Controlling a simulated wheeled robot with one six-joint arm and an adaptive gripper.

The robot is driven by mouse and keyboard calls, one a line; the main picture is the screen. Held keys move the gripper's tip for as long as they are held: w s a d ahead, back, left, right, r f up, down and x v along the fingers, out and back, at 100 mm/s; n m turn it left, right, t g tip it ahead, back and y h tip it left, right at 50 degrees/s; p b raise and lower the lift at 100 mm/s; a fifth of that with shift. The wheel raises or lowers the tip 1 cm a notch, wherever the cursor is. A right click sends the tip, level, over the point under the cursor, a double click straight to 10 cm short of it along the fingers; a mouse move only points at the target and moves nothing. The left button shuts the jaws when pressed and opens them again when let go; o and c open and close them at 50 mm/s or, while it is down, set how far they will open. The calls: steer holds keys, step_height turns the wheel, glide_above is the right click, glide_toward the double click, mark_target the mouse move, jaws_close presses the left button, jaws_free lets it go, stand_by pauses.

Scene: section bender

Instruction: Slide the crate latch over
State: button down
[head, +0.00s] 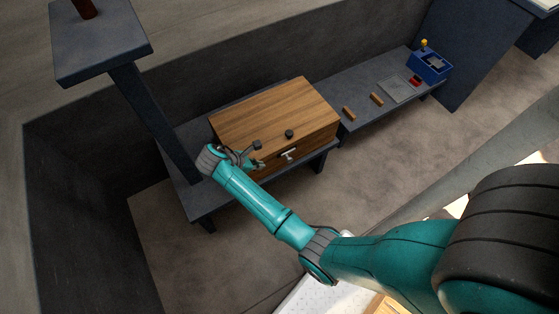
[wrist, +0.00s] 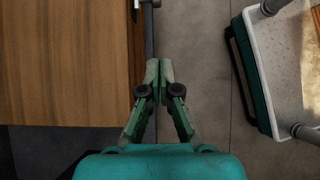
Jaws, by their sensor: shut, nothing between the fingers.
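The wooden crate (head: 275,110) sits on a dark bench, with its lid closed. A small pale metal latch (head: 289,154) shows on its front face. My gripper (head: 260,163) is at the front face, to the left of the latch. In the wrist view my gripper (wrist: 159,68) is shut and empty beside the crate (wrist: 65,65), its fingertips just off the crate's front edge. Part of the latch (wrist: 149,4) shows at the top edge of that view, beyond the fingertips. I cannot tell whether the fingers touch anything.
A dark round knob (head: 289,133) is on the crate near its front edge. On the lower bench (head: 357,92) to the right lie wooden blocks (head: 349,113), a grey plate (head: 396,89) and a blue box (head: 429,67). A dark post (head: 150,115) stands left.

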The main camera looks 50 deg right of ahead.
steer(key=shift+w+r, duration=0.25)
steer(key=shift+r, duration=0.1)
steer(key=s+d+r+x, duration=0.1)
steer(key=x, duration=1.2)
steer(key=shift+d+r, duration=0.2)
steer(key=shift+d, duration=0.25)
steer(key=shift+s+d, duration=0.2)
steer(key=shift+d, duration=0.6)
steer(key=shift+s+d, duration=0.25)
steer(key=shift+d, duration=0.6)
steer(key=shift+s+d, duration=0.2)
steer(key=shift+d, duration=0.6)
